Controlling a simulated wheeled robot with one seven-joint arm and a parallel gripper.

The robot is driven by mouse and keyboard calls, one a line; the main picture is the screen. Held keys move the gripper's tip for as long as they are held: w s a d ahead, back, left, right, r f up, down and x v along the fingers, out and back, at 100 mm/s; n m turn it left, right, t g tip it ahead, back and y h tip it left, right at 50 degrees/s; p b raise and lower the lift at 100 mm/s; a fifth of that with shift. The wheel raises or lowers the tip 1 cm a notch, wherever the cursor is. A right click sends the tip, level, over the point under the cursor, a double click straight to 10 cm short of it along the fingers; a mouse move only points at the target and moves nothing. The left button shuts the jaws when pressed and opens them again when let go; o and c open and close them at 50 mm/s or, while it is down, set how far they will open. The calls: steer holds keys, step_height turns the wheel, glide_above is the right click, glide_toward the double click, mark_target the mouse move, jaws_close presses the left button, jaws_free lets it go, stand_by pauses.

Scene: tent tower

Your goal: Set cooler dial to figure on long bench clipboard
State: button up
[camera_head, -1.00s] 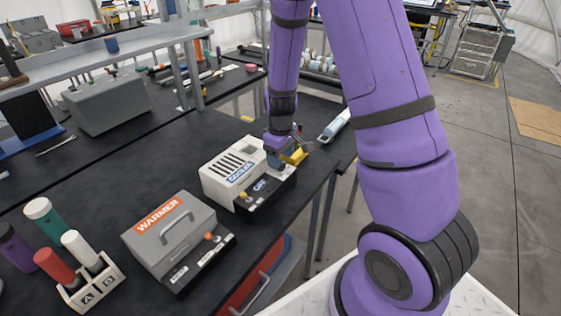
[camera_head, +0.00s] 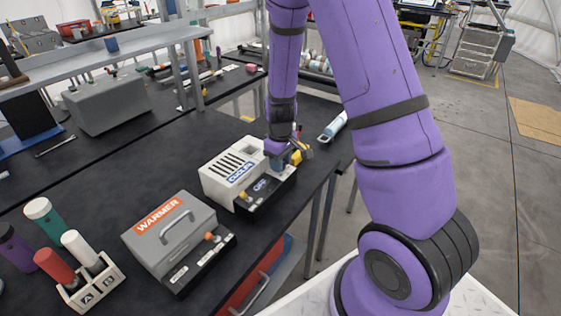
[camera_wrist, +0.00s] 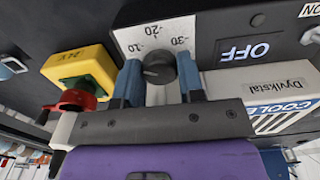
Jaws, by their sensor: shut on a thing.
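The white cooler (camera_head: 228,178) stands on the near dark bench, with a black control panel along its front. In the wrist view its dial (camera_wrist: 158,68) is a dark round knob under a white scale (camera_wrist: 158,35) marked -10, -20 and -30. The display (camera_wrist: 247,50) beside it reads OFF. My gripper (camera_wrist: 160,80) has its two blue fingers on either side of the dial and is shut on it. I cannot clearly tell where the dial's pointer aims. In the head view my gripper (camera_head: 281,160) hides the dial. I cannot make out a clipboard.
A grey warmer (camera_head: 170,232) and a rack of coloured bottles (camera_head: 95,285) stand left of the cooler. A yellow box with a red knob (camera_wrist: 75,100) is close beside my gripper. A white-blue bottle (camera_head: 333,127) lies behind. Floor at right is open.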

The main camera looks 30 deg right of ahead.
steer(key=shift+m, duration=0.3)
steer(key=m, duration=0.5)
steer(key=shift+m, duration=0.3)
steer(key=m, duration=0.5)
steer(key=shift+m, duration=0.4)
steer(key=o, duration=0.9)
steer(key=shift+w+a, duration=0.1)
steer(key=shift+n, duration=0.3)
